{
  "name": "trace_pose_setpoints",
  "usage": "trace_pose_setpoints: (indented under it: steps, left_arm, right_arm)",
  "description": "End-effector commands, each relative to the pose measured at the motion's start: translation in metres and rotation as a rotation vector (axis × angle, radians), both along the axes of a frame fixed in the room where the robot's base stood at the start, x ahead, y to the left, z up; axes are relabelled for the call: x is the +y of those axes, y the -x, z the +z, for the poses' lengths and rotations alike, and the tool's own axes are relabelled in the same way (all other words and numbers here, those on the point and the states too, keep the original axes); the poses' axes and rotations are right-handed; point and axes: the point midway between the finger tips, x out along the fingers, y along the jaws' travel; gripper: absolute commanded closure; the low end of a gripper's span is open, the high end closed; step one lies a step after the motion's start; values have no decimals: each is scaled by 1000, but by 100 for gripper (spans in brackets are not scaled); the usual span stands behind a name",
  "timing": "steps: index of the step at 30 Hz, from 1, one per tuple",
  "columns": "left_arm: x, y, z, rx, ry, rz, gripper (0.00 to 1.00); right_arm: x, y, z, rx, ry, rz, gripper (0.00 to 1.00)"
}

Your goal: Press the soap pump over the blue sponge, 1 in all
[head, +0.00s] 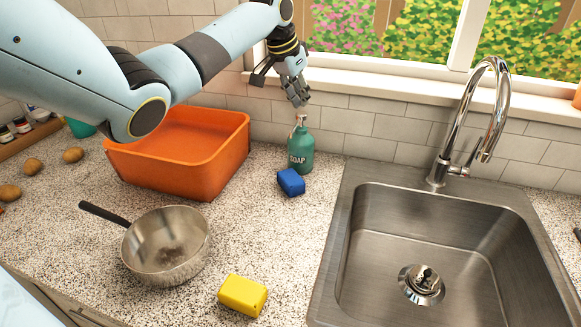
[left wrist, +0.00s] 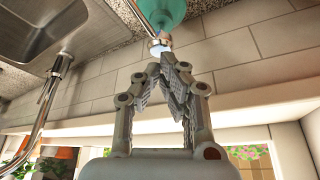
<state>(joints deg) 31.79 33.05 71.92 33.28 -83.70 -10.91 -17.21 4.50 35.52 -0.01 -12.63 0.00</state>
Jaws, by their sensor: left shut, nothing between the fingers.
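The green soap bottle (head: 300,151) with its pale pump head (head: 301,119) stands upright on the counter against the tiled wall, left of the sink. The blue sponge (head: 291,182) lies on the counter just in front of the bottle. My left gripper (head: 300,101) is shut and empty, pointing down just above the pump head. In the left wrist view, the closed fingertips (left wrist: 165,55) are close to the pump head (left wrist: 158,42), with the bottle (left wrist: 161,12) beyond; I cannot tell whether they touch. My right gripper is not in view.
An orange bin (head: 178,152) stands left of the bottle. A metal pan (head: 166,246) and a yellow sponge (head: 243,295) are nearer the front. The steel sink (head: 440,255) and tall faucet (head: 489,110) are at right. The window sill (head: 400,92) runs behind the gripper.

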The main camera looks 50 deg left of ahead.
Motion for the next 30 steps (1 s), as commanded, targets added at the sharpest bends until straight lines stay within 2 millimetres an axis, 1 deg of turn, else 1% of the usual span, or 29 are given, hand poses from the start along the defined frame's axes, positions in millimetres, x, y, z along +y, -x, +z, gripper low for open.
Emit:
trace_pose_setpoints:
  steps: [10,30]
  left_arm:
    - [0,0,-2,0,0,0,100]
    - [0,0,-26,1,0,1,100]
  right_arm:
    - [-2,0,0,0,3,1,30]
    - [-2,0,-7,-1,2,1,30]
